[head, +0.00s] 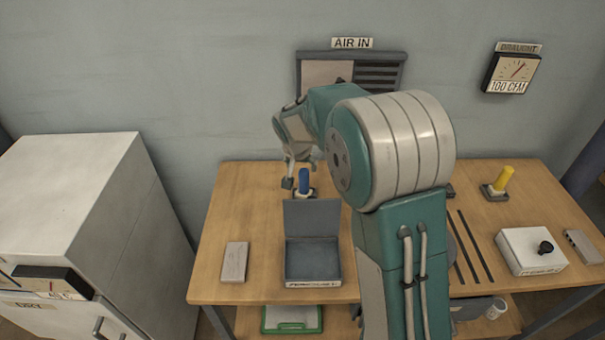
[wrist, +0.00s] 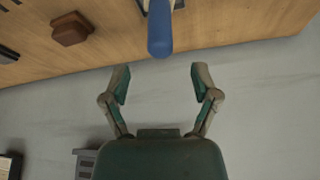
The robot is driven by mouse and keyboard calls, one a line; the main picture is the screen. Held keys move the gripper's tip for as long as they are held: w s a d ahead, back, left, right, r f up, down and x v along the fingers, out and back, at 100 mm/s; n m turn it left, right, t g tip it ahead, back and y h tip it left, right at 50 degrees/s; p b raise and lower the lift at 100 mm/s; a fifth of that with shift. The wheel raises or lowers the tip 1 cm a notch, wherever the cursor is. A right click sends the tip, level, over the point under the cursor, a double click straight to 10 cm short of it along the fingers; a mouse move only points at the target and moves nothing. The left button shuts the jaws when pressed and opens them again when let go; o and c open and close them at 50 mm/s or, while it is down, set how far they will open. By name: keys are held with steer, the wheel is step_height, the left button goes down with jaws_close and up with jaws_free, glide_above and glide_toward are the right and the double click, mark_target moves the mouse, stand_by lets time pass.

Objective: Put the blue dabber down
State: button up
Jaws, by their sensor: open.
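The blue dabber (head: 304,181) stands upright at the back of the wooden table, its lower end at a small dark holder (head: 313,194) with a pale part. In the wrist view the blue handle (wrist: 160,36) points toward my gripper (wrist: 159,76), its end just beyond the gap between the fingertips. My gripper, also in the head view (head: 298,172), is open and empty, with both fingers apart from the handle. How deep the dabber sits in its holder cannot be told.
An open grey box (head: 312,262) with its lid raised lies in front of the dabber, a pale block (head: 234,262) to its left. A yellow dabber (head: 503,178) stands at right, near a white box (head: 530,250). The wall with the AIR IN vent (head: 378,75) is behind.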

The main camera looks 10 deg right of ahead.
steer(key=s+d+r+n, duration=0.2)
steer(key=s+r, duration=1.2)
steer(key=s, duration=0.3)
steer(key=s+n+t+y, duration=0.1)
steer(key=s+n+y, duration=0.1)
steer(key=s, duration=1.5)
steer(key=shift+a+n, duration=0.3)
steer(key=shift+n, duration=0.2)
